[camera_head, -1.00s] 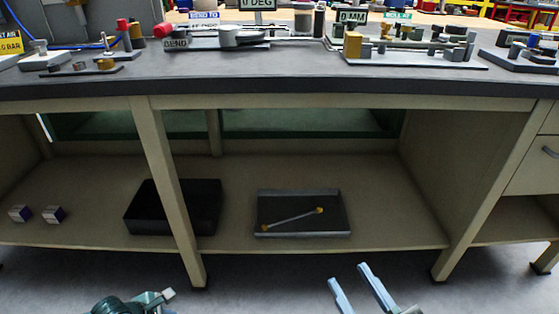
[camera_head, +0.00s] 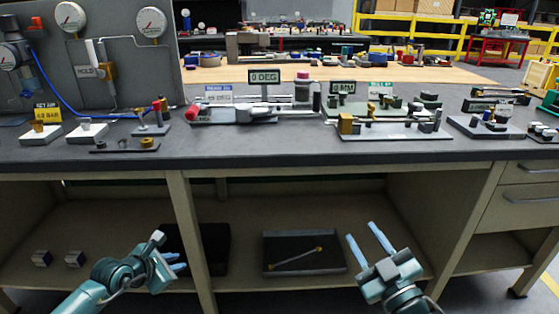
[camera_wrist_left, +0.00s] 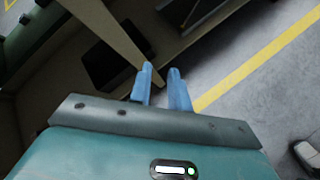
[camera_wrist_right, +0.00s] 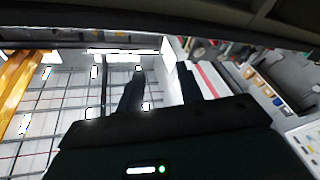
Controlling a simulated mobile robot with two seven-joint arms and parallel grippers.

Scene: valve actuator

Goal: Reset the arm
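A bench device with a grey bar and red end knob (camera_head: 192,114) stands on the worktop, left of centre, with a 0 DEG sign (camera_head: 263,76) above it. The bar lies roughly level, and its finer parts are too small to tell. My left gripper (camera_head: 180,262) is low in front of the bench, empty, its fingers a little apart; its blue fingers also show in the left wrist view (camera_wrist_left: 162,70). My right gripper (camera_head: 361,231) is open and empty in front of the lower shelf; its dark fingers stand apart in the right wrist view (camera_wrist_right: 160,72). Neither gripper touches the device.
The worktop front edge (camera_head: 300,158) lies above both grippers. A fixture with a brass block (camera_head: 346,124) stands right of the device. A gauge panel (camera_head: 110,70) rises at the left. The lower shelf holds a black bin (camera_head: 215,245) and a tray (camera_head: 335,258).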

